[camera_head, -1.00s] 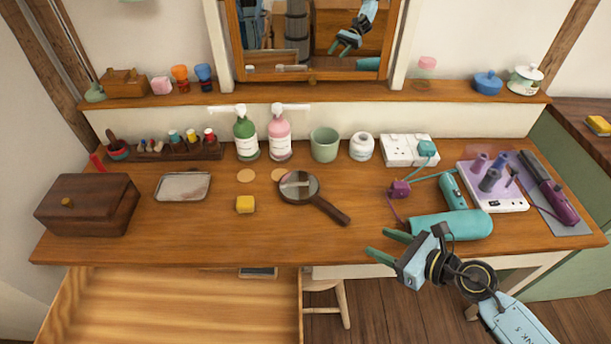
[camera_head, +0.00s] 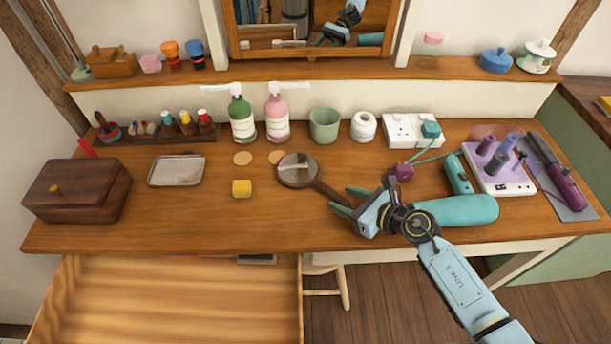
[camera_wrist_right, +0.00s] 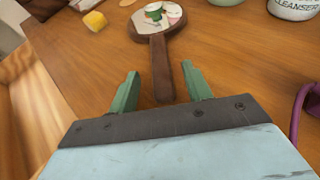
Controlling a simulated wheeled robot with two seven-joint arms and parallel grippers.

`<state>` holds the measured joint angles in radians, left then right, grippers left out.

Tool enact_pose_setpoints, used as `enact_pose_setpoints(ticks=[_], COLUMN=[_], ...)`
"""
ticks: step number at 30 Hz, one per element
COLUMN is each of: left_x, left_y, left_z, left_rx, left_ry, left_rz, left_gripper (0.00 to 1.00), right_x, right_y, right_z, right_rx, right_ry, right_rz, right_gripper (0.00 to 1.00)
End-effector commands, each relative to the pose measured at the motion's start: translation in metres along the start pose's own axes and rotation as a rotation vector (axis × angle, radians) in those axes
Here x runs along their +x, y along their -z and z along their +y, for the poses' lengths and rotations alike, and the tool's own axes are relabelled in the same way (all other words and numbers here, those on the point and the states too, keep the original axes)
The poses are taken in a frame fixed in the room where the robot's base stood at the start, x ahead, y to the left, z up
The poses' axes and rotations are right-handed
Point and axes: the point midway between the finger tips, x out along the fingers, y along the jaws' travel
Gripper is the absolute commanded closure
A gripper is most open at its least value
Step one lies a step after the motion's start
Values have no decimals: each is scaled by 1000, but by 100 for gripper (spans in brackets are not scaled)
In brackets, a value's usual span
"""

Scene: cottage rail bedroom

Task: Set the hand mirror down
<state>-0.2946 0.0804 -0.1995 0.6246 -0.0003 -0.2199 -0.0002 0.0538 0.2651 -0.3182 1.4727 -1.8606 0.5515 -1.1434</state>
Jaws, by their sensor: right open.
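The hand mirror (camera_head: 297,170) lies flat on the wooden dressing table, its round glass toward the back left and its dark handle toward the front right. In the right wrist view the mirror (camera_wrist_right: 161,62) lies ahead, with the handle end between the two green fingertips. My right gripper (camera_head: 345,203) is open and empty, close to the handle end in the head view. The right wrist view also shows the fingers (camera_wrist_right: 159,82) apart, on either side of the handle; whether they touch it cannot be told. My left gripper is not in view.
A yellow block (camera_head: 241,188) and a metal tray (camera_head: 176,171) lie left of the mirror. A teal cylinder (camera_head: 460,210) lies right of my gripper. Bottles and a green cup (camera_head: 324,125) stand behind. An open drawer (camera_head: 180,300) juts out at front left.

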Motion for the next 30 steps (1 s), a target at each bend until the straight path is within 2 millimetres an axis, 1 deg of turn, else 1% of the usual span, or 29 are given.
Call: enact_pose_setpoints(ticks=[1, 3, 6, 10, 14, 24, 25, 30], left_x=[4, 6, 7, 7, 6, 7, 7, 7], left_y=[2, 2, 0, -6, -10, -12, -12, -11], left_z=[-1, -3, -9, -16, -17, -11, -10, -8], left_rx=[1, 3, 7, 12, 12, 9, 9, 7], left_ry=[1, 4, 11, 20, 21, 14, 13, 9], left_rz=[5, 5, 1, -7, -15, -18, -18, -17], left_gripper=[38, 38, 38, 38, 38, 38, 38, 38], right_x=[10, 19, 27, 29, 28, 28, 28, 28], right_y=[1, 1, 1, 1, 1, 1, 1, 0], right_z=[0, 0, 0, 0, 0, 0, 0, 0], right_rx=[4, 3, 1, 0, 0, 1, 1, 1], right_ry=[0, 1, 0, 0, 0, 0, 0, 1], right_rz=[-3, -2, -1, 1, 0, 0, 0, -2], right_gripper=[51, 51, 51, 51, 52, 97, 100, 100])
